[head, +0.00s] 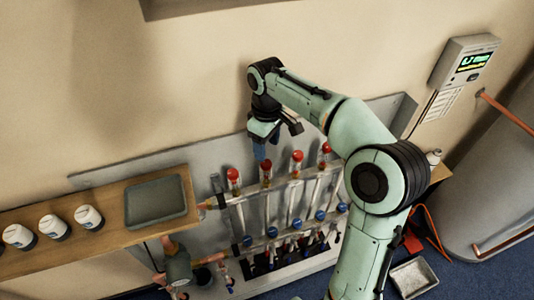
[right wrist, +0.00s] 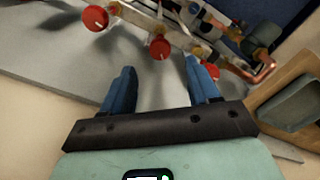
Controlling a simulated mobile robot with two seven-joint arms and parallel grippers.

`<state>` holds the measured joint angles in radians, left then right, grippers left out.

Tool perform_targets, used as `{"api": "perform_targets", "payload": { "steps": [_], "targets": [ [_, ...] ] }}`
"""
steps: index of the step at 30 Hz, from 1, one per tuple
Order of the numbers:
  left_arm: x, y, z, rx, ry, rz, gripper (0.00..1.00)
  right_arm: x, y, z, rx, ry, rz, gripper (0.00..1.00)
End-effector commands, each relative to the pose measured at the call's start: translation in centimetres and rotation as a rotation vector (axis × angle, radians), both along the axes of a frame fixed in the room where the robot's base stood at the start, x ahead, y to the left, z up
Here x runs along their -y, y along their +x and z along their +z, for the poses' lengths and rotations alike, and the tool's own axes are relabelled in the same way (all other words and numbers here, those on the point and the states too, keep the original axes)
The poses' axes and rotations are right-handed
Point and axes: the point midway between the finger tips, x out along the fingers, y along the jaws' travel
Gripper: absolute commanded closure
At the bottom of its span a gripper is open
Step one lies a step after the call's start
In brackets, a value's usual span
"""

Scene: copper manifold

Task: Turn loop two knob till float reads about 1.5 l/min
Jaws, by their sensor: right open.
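The copper manifold's upper rail carries several red knobs. The second from left in the head view, taken as the loop two knob (head: 266,168), also shows in the right wrist view (right wrist: 159,47). My right gripper (head: 261,152) is open just above it; in the right wrist view its blue fingers (right wrist: 160,82) point towards the knob, with a gap between. The loop one knob (head: 234,174) is partly behind one finger in the wrist view. Clear flow tubes (head: 268,208) hang below; their floats are too small to read. My left gripper is not in view.
A wall display (head: 471,62) shows green digits, perhaps 6.7. A wooden shelf (head: 105,215) at left holds a grey tray (head: 155,201) and white jars (head: 53,227). A large grey tank (head: 500,190) stands at right. The wall above the manifold is clear.

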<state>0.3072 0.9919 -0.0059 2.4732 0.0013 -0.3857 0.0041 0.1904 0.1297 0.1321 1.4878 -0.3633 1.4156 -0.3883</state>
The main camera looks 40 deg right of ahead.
Motion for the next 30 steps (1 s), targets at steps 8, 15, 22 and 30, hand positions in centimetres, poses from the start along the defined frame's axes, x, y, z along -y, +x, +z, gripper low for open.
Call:
{"api": "perform_targets", "payload": {
  "steps": [8, 15, 22, 30],
  "targets": [
    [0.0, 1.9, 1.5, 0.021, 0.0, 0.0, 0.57, 0.0, 0.2, 5.5, 0.005, 0.0, 0.0, 0.4],
    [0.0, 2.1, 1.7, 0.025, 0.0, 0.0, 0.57, 0.0, 0.0, 6.8, 0.001, -0.001, 0.0, 0.4],
    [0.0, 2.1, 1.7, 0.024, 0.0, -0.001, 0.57, 0.0, 0.0, 6.7, 0.0, 0.0, 0.0, 0.4],
    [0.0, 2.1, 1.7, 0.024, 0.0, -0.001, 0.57, 0.0, 0.0, 6.7, 0.0, 0.0, 0.0, 0.4]
  ]
}}
